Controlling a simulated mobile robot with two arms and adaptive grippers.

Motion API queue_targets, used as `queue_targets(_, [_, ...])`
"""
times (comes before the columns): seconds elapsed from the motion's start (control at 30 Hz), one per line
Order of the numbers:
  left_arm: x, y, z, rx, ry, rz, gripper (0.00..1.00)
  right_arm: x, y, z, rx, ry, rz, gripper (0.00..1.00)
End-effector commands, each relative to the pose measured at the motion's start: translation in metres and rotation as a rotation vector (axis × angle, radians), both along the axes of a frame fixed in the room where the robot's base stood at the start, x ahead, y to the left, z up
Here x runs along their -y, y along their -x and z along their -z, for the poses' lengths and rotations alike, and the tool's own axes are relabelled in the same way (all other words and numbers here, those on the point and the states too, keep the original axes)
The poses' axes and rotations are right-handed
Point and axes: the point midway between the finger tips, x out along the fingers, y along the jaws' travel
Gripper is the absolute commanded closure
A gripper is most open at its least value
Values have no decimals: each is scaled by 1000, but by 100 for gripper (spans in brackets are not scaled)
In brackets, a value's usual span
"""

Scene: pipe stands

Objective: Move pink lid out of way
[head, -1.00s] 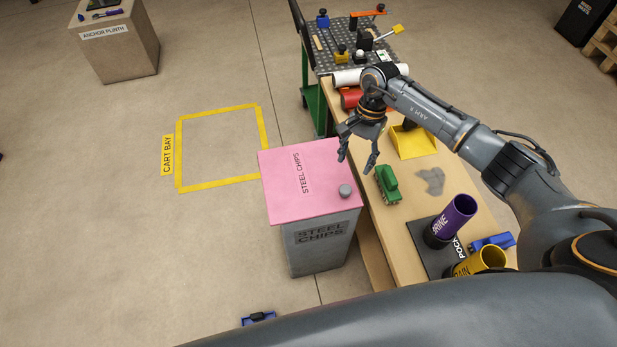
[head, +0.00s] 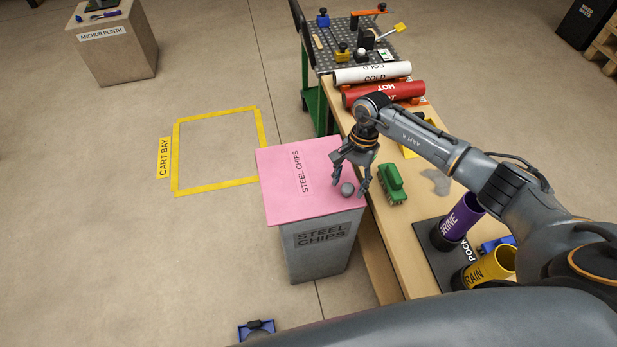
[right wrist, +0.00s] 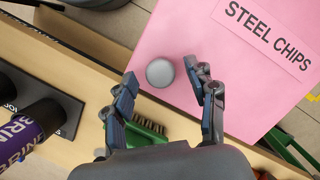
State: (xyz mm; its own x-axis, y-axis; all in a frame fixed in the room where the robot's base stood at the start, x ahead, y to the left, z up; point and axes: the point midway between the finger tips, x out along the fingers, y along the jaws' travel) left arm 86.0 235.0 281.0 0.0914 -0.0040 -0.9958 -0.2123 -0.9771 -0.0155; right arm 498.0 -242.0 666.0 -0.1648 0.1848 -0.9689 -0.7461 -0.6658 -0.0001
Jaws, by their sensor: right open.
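The pink lid (head: 294,182) lies flat on top of the grey steel chips bin (head: 318,247). It carries a "STEEL CHIPS" label and a round grey knob (head: 347,189) near its front right corner. My right gripper (head: 350,190) is open and empty, with its fingers pointing down around the knob in the head view. In the right wrist view the knob (right wrist: 160,73) shows ahead of and between the open fingertips (right wrist: 166,80). I cannot tell whether a finger touches it. My left gripper is not in view.
The wooden bench (head: 405,236) stands right of the bin, with a green brush (head: 391,184), a purple pipe (head: 461,217) and a yellow pipe (head: 488,266). White (head: 372,73) and red (head: 383,92) pipes lie behind. The yellow-taped cart bay (head: 218,150) is clear floor to the left.

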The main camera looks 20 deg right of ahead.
Motion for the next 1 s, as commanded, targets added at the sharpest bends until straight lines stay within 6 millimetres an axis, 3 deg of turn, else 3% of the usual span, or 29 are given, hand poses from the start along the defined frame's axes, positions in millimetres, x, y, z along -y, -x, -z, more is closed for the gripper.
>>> queue_targets(0.07, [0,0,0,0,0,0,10,0,0,0,0,0,0,45])
queue_targets(0.23, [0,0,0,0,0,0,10,0,0,0,0,0,0,78])
queue_targets(0.47, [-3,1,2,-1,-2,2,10,1,-1,1,0,1,1,78])
queue_targets(0.83, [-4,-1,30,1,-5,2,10,14,-21,3,4,-1,2,78])
queue_targets(1.0, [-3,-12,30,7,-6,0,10,17,-25,2,3,-1,1,78])
